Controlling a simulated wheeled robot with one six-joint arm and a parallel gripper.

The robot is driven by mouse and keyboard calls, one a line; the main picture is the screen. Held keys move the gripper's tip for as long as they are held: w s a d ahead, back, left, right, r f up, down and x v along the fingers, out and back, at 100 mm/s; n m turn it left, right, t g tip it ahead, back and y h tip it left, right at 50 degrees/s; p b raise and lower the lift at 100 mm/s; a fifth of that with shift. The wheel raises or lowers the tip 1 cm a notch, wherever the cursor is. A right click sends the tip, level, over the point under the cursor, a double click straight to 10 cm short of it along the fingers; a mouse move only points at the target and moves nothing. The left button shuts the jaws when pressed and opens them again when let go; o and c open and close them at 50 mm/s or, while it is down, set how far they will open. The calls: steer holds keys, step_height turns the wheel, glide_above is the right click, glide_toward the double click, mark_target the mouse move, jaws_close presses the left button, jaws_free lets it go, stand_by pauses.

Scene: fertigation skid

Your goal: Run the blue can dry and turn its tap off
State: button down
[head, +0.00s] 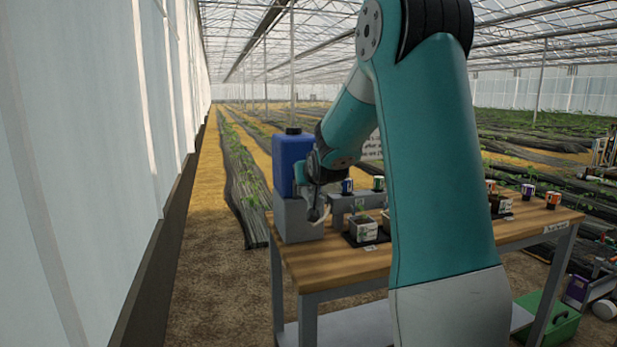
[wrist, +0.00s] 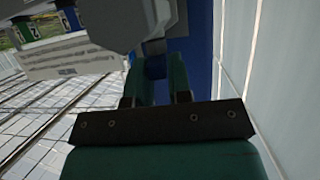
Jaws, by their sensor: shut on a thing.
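The blue can (head: 290,158) with a dark cap stands upright on a grey block at the left end of the bench. In the wrist view the can's blue side (wrist: 201,60) fills a strip right of the fingers. My gripper (head: 314,203) is at the can's lower right front. In the wrist view its two dark green fingers (wrist: 162,82) are closed around a small dark blue piece of the tap (wrist: 154,68). The tap is mostly hidden by my gripper. The level in the can and any flow do not show.
The wooden bench (head: 345,262) carries a potted seedling (head: 363,229) on a dark tray right of my gripper. Several small labelled cups stand behind and to the right. A green crate (head: 550,322) is at the lower right. The greenhouse wall runs along the left.

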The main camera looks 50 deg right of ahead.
steer(key=shift+d+n, duration=0.1)
steer(key=shift+n, duration=0.3)
steer(key=c, duration=1.1)
jaws_free()
steer(key=v, duration=1.7)
steer(key=shift+s+d+p, duration=0.2)
steer(key=shift+s+p, duration=0.15)
steer(key=shift+s, duration=0.1)
